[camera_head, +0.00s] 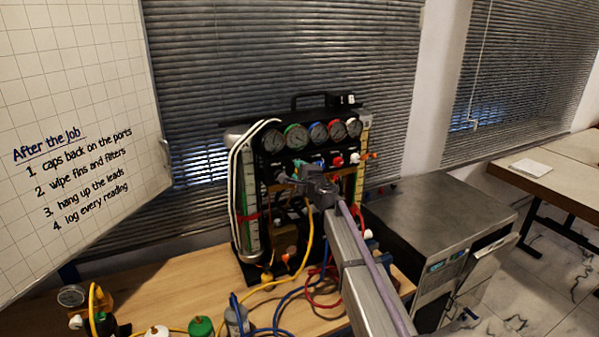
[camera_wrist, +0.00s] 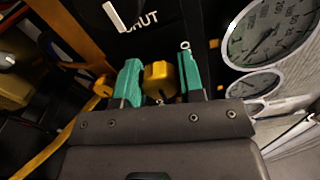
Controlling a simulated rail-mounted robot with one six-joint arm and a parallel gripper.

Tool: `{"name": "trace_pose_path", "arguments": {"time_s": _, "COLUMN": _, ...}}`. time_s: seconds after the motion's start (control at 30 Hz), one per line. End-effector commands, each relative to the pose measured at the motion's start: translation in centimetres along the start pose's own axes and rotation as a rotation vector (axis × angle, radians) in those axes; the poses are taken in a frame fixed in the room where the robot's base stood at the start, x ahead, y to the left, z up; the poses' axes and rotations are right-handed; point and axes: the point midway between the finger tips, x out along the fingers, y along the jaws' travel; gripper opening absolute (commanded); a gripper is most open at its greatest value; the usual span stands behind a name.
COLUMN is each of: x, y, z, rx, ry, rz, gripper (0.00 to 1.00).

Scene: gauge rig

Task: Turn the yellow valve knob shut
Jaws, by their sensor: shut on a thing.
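The yellow valve knob (camera_wrist: 160,80) sits between the two teal fingers of my gripper (camera_wrist: 160,78) in the wrist view. The fingers are shut on it, one on each side. Behind the knob, a black panel carries white lettering (camera_wrist: 141,22) of which only the end, "HUT", can be read. In the head view my gripper (camera_head: 288,178) reaches the front of the gauge rig (camera_head: 285,205), below the row of gauges. I cannot make out the yellow knob there, and how far it is turned is hard to tell.
Several round gauges (camera_head: 319,133) line the rig's top. Yellow, blue and red hoses (camera_head: 291,283) hang down onto the wooden bench (camera_head: 188,280). Small bottles (camera_head: 201,327) stand at the bench's front. A metal cabinet (camera_head: 440,217) is on the right. A whiteboard (camera_head: 75,110) is on the left.

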Motion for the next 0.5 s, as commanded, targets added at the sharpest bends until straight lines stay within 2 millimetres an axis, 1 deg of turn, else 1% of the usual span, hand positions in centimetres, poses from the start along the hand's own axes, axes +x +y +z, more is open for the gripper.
{"name": "trace_pose_path", "arguments": {"time_s": 0.03, "x": -0.06, "y": 0.03, "z": 0.00, "rx": 0.001, "ry": 0.000, "rz": 0.000, "gripper": 0.38}}
{"name": "trace_pose_path", "arguments": {"time_s": 0.2, "x": -0.04, "y": 0.02, "z": 0.00, "rx": 0.000, "ry": 0.000, "rz": 0.000, "gripper": 0.54}}
{"name": "trace_pose_path", "arguments": {"time_s": 0.3, "x": -0.03, "y": 0.02, "z": 0.00, "rx": 0.000, "ry": 0.000, "rz": 0.000, "gripper": 0.61}}
{"name": "trace_pose_path", "arguments": {"time_s": 0.5, "x": -0.06, "y": 0.01, "z": 0.00, "rx": 0.000, "ry": 0.000, "rz": 0.000, "gripper": 0.61}}
